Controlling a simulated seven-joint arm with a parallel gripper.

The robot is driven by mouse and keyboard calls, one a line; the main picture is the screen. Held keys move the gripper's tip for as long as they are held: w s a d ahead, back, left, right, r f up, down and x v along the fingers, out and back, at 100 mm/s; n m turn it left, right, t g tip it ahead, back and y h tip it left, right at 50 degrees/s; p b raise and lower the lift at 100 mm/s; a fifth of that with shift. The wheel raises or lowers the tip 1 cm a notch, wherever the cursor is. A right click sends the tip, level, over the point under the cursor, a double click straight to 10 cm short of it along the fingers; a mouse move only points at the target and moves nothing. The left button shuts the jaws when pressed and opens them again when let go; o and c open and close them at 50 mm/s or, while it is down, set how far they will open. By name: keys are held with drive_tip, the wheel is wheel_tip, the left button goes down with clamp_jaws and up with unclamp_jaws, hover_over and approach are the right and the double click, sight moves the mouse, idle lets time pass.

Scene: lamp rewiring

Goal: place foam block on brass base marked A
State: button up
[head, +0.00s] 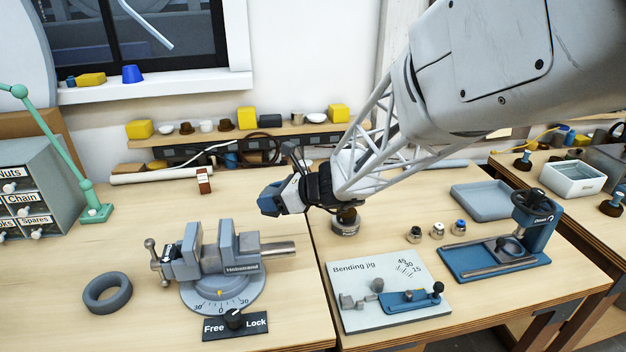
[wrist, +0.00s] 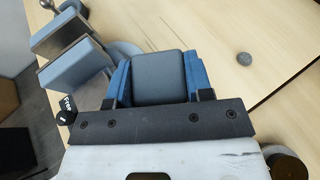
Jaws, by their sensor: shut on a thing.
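My gripper (head: 270,202) hangs above the bench, behind and to the right of the vise, its blue fingers pointing left. In the wrist view the gripper (wrist: 159,78) is shut on a grey, round-cornered block (wrist: 158,77), apparently the foam block, with a blue finger on each side. The fingers hide the block in the head view. I cannot identify a base marked A.
The vise (head: 220,255) stands in front of my gripper, with a Free/Lock plate (head: 236,325). A grey ring (head: 107,293) lies left. The bending jig (head: 388,297), small metal pots (head: 437,231) and a blue tray (head: 484,201) are on the right. Wood is clear at centre left.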

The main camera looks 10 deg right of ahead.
drive_tip(key=s+d+f+m+t+h, duration=0.1)
drive_tip(key=s+d+f, duration=0.1)
drive_tip(key=d, duration=0.8)
drive_tip(key=s+d+f+m+t+h, duration=0.1)
drive_tip(key=s+d+f+m+t, duration=0.1)
drive_tip(key=d, duration=0.8)
drive_tip(key=shift+s+d+f, duration=0.15)
drive_tip(key=shift+s+f, duration=0.35)
drive_tip(key=shift+s, duration=0.65)
drive_tip(key=shift+w, duration=0.15)
hover_over(347, 211)
drive_tip(key=shift+f, duration=0.75)
drive_tip(key=shift+f, duration=0.1)
drive_tip(key=shift+f, duration=1.65)
drive_tip(key=shift+f, duration=0.15)
drive_tip(key=o, duration=0.9)
drive_tip(key=shift+r, duration=0.2)
